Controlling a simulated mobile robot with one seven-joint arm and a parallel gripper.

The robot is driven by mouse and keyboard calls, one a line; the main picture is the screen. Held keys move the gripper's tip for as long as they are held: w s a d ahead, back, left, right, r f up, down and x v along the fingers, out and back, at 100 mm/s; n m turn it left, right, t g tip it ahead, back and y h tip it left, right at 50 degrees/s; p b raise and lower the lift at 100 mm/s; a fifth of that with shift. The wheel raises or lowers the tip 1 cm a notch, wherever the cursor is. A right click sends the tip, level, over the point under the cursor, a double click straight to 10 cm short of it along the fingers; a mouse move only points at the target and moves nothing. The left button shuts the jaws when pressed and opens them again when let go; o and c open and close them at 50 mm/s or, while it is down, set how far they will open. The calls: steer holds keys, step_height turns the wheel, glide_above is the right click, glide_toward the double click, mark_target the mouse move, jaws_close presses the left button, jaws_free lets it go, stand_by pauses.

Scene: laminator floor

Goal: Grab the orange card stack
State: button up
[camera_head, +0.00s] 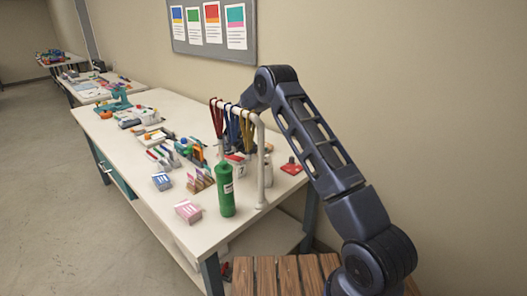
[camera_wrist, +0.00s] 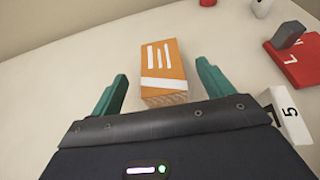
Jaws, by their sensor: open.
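The orange card stack (camera_wrist: 163,70) lies on the white table in the wrist view, orange on top with white stripes and a pale edge of cards facing me. My gripper (camera_wrist: 158,90) is open, with one green finger on each side of the stack's near end. Neither finger visibly touches it, and there is a gap on both sides. In the head view my arm reaches over the table, and my gripper is hidden behind the rack of lanyards. I cannot make out the orange stack for certain there.
A red block with a grey handle (camera_wrist: 298,58) and a white block marked 5 (camera_wrist: 287,115) are right of my gripper. In the head view, a lanyard rack (camera_head: 261,160), a green bottle (camera_head: 225,190) and a pink card box (camera_head: 188,211) stand on the table (camera_head: 130,150).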

steer(key=shift+x, duration=2.15)
steer(key=shift+c, duration=0.2)
steer(key=c, duration=1.1)
